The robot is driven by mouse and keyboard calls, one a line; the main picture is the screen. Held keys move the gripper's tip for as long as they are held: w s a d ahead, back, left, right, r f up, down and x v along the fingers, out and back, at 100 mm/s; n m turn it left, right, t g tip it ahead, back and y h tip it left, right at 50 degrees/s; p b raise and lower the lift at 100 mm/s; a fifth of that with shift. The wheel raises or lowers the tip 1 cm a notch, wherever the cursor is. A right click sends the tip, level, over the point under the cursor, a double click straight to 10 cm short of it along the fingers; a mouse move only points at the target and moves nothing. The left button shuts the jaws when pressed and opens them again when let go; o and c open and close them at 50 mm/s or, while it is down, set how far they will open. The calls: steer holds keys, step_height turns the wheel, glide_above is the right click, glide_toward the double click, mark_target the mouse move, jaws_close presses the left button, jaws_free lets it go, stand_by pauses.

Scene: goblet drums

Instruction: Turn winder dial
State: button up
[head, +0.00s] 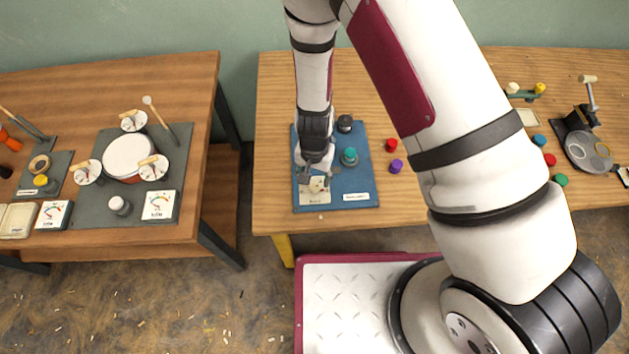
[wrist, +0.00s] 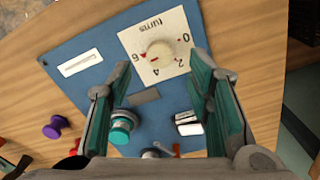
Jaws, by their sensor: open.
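The winder dial (wrist: 159,54) is a cream knob with a red mark on a white square plate (wrist: 138,38) printed with numbers and "turns". In the head view the plate (head: 314,198) sits at the near left corner of the blue board (head: 350,192), and the dial shows beside my gripper. My gripper (wrist: 162,80) is open and empty, its teal-padded fingers pointing toward the dial, which appears between and beyond the fingertips. I cannot tell how far above the board the fingertips are. In the head view my gripper (head: 312,172) is small and partly merges with the board's parts.
The blue board also bears a teal knob (wrist: 121,127), a white label (wrist: 80,63) and a black-and-white block (wrist: 187,122). Purple (head: 396,166) and red (head: 391,145) pegs stand right of the board. Bare wood (head: 275,140) lies to its left.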

step_height(320, 180, up, 8)
steer(key=shift+f, duration=0.25)
stand_by(0.5)
step_height(320, 180, up, 12)
steer(key=t+y+b, duration=0.1)
steer(key=y+b, duration=0.1)
glide_above(314, 185)
steer(key=w+d, duration=0.1)
steer(key=w, duration=0.4)
steer(key=d+r+n+t+b, duration=0.15)
steer(key=d+r, duration=0.25)
steer(key=r, duration=0.6)
steer(key=s+d+r+n+t+h+b, duration=0.2)
steer(key=s+d+r+t+b, duration=0.1)
steer(key=s+d+r, duration=0.6)
steer(key=d+r, duration=0.3)
steer(key=d, duration=0.1)
steer(key=shift+s+d+b, duration=0.35)
steer(key=shift+s, duration=0.05)
steer(key=shift+w+f, duration=0.1)
